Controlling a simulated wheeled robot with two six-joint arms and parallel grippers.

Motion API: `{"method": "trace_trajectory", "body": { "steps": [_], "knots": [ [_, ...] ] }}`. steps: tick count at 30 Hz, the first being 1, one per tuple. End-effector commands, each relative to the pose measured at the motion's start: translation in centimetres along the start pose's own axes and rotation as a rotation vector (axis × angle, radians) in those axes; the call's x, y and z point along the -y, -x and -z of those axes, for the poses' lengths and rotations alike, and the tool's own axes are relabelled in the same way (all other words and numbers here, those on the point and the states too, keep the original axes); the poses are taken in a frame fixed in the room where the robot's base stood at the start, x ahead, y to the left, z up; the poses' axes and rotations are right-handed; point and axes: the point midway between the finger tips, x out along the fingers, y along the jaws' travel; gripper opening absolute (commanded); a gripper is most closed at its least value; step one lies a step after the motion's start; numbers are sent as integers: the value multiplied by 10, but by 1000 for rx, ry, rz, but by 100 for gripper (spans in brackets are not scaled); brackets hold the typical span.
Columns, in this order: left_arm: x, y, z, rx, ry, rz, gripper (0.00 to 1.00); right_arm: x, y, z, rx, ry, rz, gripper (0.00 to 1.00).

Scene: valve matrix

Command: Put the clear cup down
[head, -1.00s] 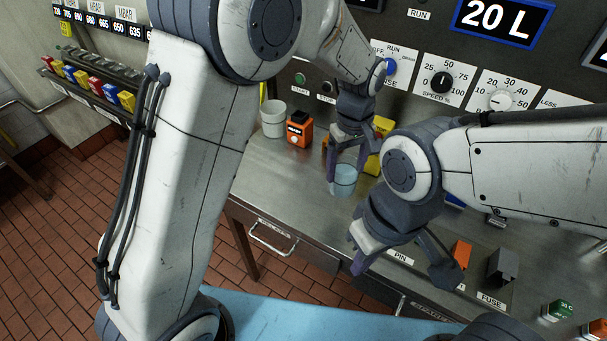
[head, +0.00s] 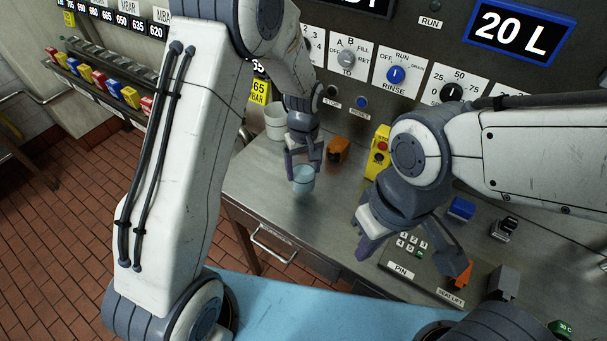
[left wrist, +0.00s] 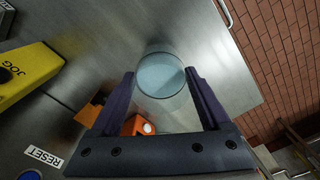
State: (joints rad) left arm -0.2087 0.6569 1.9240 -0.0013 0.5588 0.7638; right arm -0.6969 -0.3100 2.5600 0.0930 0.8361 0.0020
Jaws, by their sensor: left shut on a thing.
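The clear cup (head: 303,182), pale bluish and see-through, is upright at the left part of the steel bench (head: 262,200). My left gripper (head: 303,168) comes down from above and is shut on the cup. In the left wrist view, the cup (left wrist: 161,75) sits between the two fingertips (left wrist: 162,85). I cannot tell whether its base touches the bench or hangs just above it. My right gripper (head: 412,255) is open and empty over the bench further right, near the PIN label.
White cups (head: 275,122) stand behind the left gripper. An orange block (head: 338,150) and a yellow JOG box (head: 379,152) stand to its right, below the knob panel (head: 345,60). A keypad (head: 411,243) lies near my right gripper. Bare steel surrounds the cup in front.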

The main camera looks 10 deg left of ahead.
Motion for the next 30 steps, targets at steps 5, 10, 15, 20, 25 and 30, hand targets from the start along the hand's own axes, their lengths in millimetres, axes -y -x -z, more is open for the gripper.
{"method": "trace_trajectory", "body": {
  "steps": [5, 10, 15, 20, 25, 30],
  "knots": [
    [2, -21, -1, 5, -1, 4, 13, 1, 11, 0, 0, 0, 0, 0],
    [1, -39, 0, 2, -1, 2, 13, 1, 16, 1, 0, -1, 0, 0],
    [1, -41, 0, 0, -1, 0, 13, 1, 14, 1, 0, -1, 0, 0],
    [1, -43, 0, 0, -1, 0, 13, 1, 13, 1, 0, -1, 0, 0],
    [1, -44, 0, 1, -1, 1, 100, 1, 12, 1, 0, -1, 0, 0],
    [1, -43, 0, 1, -1, 1, 100, 1, 13, 1, 0, -1, 0, 0]
  ]
}}
